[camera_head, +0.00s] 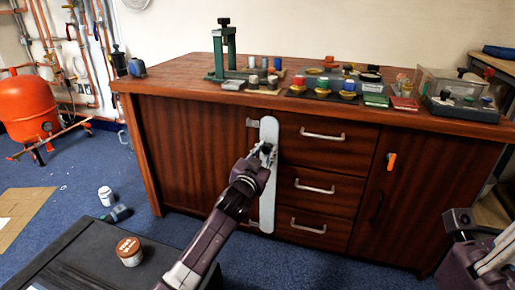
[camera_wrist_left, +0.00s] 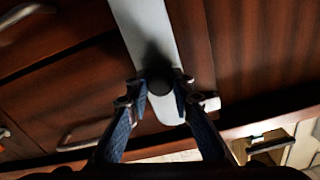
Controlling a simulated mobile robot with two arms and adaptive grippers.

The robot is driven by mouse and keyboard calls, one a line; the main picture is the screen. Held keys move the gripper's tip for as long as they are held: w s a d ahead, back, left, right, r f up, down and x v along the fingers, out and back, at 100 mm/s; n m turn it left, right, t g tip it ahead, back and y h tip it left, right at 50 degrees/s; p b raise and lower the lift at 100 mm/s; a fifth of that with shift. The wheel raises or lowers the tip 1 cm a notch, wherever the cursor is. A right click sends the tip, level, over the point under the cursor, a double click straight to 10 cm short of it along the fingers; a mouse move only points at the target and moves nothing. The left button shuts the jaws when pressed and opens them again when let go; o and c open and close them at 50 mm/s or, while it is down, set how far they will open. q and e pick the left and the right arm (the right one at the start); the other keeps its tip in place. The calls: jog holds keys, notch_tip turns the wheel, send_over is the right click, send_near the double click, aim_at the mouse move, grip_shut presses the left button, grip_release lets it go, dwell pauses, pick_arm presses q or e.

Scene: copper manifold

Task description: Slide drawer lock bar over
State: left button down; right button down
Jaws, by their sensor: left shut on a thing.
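The lock bar (camera_head: 267,200) is a long light-grey upright bar with rounded ends on the cabinet front, at the left edge of the drawer column. It also shows in the left wrist view (camera_wrist_left: 144,25). A black knob (camera_wrist_left: 158,80) stands out from it. My left gripper (camera_head: 263,155) is at the upper half of the bar, its fingers (camera_wrist_left: 157,97) shut on the knob from both sides. Three drawers (camera_head: 318,184) with silver handles are beside the bar on the right and look closed. My right arm shows at the lower right; its fingers are not clear.
The wooden cabinet top (camera_head: 180,75) carries a green stand (camera_head: 222,50), small coloured parts and a clear box (camera_head: 465,90). A dark case with a brown-lidded jar (camera_head: 129,251) is at front left. An orange tank (camera_head: 27,107) stands far left.

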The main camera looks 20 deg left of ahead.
pick_arm(q)
jog(key=shift+d, duration=0.35)
jog(key=c, duration=1.7)
grip_release()
jog(key=shift+d, duration=0.15)
jog(key=shift+o, duration=0.2)
jog(key=shift+s, duration=0.15)
jog(key=shift+s, duration=0.3)
jog(key=s, duration=1.1)
jog(key=shift+a, duration=0.25)
jog(key=shift+s, duration=0.1)
